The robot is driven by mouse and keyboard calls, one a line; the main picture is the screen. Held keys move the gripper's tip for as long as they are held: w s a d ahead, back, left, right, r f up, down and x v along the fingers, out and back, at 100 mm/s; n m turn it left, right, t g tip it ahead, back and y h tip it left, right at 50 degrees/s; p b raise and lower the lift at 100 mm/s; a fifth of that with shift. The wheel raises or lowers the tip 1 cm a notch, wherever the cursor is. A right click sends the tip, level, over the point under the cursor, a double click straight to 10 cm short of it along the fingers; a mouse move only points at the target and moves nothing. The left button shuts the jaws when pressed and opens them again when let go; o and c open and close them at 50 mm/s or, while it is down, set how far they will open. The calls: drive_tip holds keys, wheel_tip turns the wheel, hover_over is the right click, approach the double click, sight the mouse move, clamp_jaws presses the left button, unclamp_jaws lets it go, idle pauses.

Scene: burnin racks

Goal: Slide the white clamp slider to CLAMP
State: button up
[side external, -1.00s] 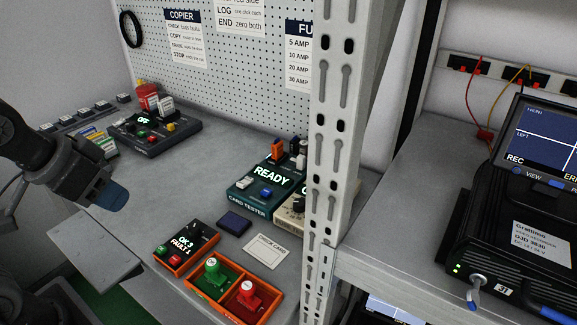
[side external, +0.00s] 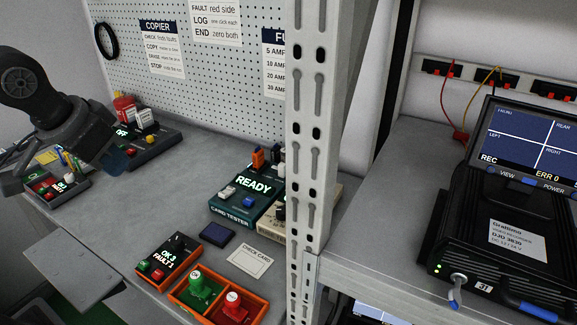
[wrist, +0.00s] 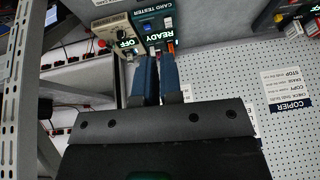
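The teal card tester (side external: 246,203) stands on the bench with its display lit READY. A small white control (side external: 228,191) sits on its top left, beside a blue one; I cannot tell whether it is the clamp slider, and no CLAMP marking is legible. My gripper (side external: 117,161) hangs in the air left of the tester, well apart from it. In the wrist view its two blue fingers (wrist: 157,60) lie close together with a thin gap at most, pointing toward the tester (wrist: 152,18), which appears upside down and partly hidden by them.
A beige box (wrist: 121,38) reading OFF adjoins the tester; a rack post (side external: 307,150) partly hides it in the side view. In front are a dark blue card (side external: 217,230), a CHECK CARD sheet (side external: 249,259) and an orange-edged tray (side external: 203,312). A copier unit (side external: 160,148) stands behind my gripper.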

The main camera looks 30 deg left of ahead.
drive_tip(key=shift+g+y, duration=0.3)
drive_tip(key=shift+y, duration=0.2)
drive_tip(key=w, duration=0.3)
drive_tip(key=w+d+r, duration=0.1)
drive_tip(key=w, duration=0.3)
drive_tip(key=w+d+r, duration=0.1)
drive_tip(key=w, duration=0.3)
drive_tip(key=shift+r, duration=0.25)
clamp_jaws()
drive_tip(key=w+d+f+y, duration=0.1)
drive_tip(key=w+d+f, duration=0.25)
drive_tip(key=w, duration=0.55)
drive_tip(key=w+d+f+y, duration=0.2)
drive_tip(key=w+d+f, duration=0.15)
drive_tip(key=w, duration=0.55)
drive_tip(key=n+y, duration=0.1)
approach(274, 166)
drive_tip(key=w+f, duration=0.1)
drive_tip(key=d+f, duration=0.1)
drive_tip(key=f, duration=0.1)
drive_tip(key=w+f, duration=0.1)
drive_tip(key=f, duration=0.1)
drive_tip(key=shift+w+d+f, duration=0.15)
drive_tip(key=shift+w+d, duration=0.05)
drive_tip(key=shift+w, duration=0.1)
drive_tip(key=shift+a, duration=0.1)
drive_tip(key=shift+n, duration=0.3)
drive_tip(key=shift+a, duration=2.1)
